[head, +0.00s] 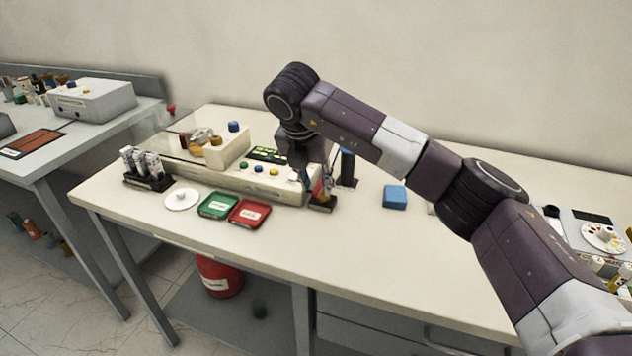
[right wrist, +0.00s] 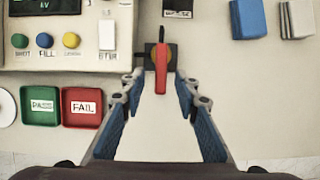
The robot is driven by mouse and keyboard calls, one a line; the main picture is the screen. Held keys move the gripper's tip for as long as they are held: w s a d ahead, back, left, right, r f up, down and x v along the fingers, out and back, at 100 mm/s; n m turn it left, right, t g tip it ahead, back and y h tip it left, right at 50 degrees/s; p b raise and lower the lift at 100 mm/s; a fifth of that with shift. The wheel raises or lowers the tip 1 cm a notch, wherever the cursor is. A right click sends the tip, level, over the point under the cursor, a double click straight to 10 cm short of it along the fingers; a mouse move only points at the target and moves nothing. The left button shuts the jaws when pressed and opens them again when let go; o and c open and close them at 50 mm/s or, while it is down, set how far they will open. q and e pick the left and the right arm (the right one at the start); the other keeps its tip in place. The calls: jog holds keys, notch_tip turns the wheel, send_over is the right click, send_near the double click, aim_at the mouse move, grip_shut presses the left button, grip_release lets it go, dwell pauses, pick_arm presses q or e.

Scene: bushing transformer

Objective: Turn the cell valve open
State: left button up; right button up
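The cell valve appears in the right wrist view as a red lever (right wrist: 161,72) on a small dark block with a yellow part, beside the tester's right end. The lever points straight down in that view. In the head view the valve (head: 321,199) is partly hidden by my right gripper (head: 308,183). In the right wrist view my right gripper (right wrist: 158,84) is open, with one blue-padded finger on each side of the lever's lower end. A gap shows on both sides, so neither finger appears to touch it. My left gripper is not in view.
The tester (head: 240,178) with coloured buttons stands left of the valve. Green (head: 218,205) and red (head: 249,212) trays lie in front of it. A dark upright post (head: 347,167) is close behind the valve; a blue block (head: 395,196) lies to the right. The front table strip is clear.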

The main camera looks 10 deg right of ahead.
jog(key=v, duration=1.2)
